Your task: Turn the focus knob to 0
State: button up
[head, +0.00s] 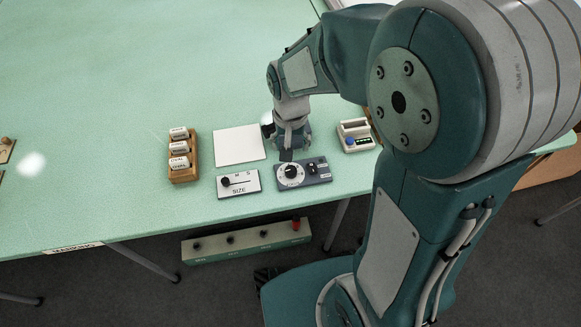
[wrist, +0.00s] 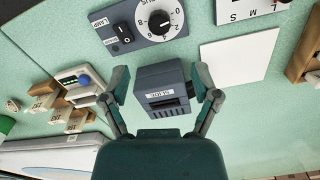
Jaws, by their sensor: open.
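The focus knob (head: 291,170) is a round black knob on a white numbered dial, on a blue-grey panel (head: 318,177). It also shows in the wrist view (wrist: 159,20), upside down, at the top. I cannot tell exactly which number its pointer is at. My gripper (head: 292,147) is over the table, just behind the panel. In the wrist view my gripper (wrist: 161,74) is open, with its fingers apart on either side of a dark blue-grey labelled box (wrist: 163,92). Neither finger appears to touch the knob.
A black rocker switch (wrist: 122,32) shares the panel. A SIZE slider plate (head: 239,184) is left of it, with a white sheet (head: 238,146) behind. A wooden rack (head: 184,172) stands further left, a small device with a blue button (head: 356,136) right. The far left table is mostly clear.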

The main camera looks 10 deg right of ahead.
aim_at(291, 169)
notch_tip(291, 169, down, 11)
jog(key=shift+r, duration=0.1)
dwell(0.4)
grip_shut()
